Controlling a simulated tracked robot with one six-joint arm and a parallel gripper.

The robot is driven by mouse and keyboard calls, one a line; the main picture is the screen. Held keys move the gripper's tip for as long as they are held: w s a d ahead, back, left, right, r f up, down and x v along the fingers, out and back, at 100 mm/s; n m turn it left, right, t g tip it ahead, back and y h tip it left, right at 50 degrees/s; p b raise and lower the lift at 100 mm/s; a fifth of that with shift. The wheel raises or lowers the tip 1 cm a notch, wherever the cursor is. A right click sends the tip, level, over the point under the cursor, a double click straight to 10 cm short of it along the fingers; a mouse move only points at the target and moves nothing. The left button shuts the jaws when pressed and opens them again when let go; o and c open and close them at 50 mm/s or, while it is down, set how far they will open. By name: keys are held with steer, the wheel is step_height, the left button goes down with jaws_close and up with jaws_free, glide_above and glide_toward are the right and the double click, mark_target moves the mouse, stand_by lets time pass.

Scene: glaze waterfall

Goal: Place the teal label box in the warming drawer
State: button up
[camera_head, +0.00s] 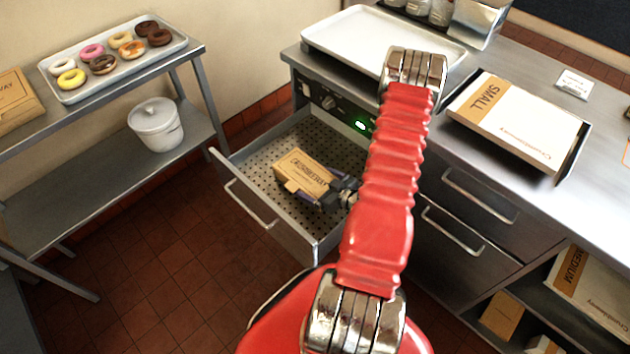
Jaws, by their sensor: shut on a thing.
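A small cardboard box (306,170) with dark lettering on top is within the outline of the open warming drawer (240,170). No teal label shows on the faces in view. The drawer is pulled out and has a perforated metal floor. My gripper (315,196) is at the near right side of the box, inside the drawer area, and is shut on the box. Whether the box rests on the drawer floor or hangs just above it, I cannot tell. My red arm hides the right part of the drawer.
A white tray (345,38) and a box marked SMALL (520,110) lie on the steel counter. Closed drawers (470,200) are to the right. At left, a shelf unit holds a donut tray (75,90) and a white pot (155,125). The tiled floor between is clear.

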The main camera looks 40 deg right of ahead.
steer(key=shift+f, duration=0.15)
steer(key=o, duration=0.8)
steer(key=shift+c, duration=0.2)
steer(key=shift+v, duration=6.05)
steer(key=shift+s, duration=0.1)
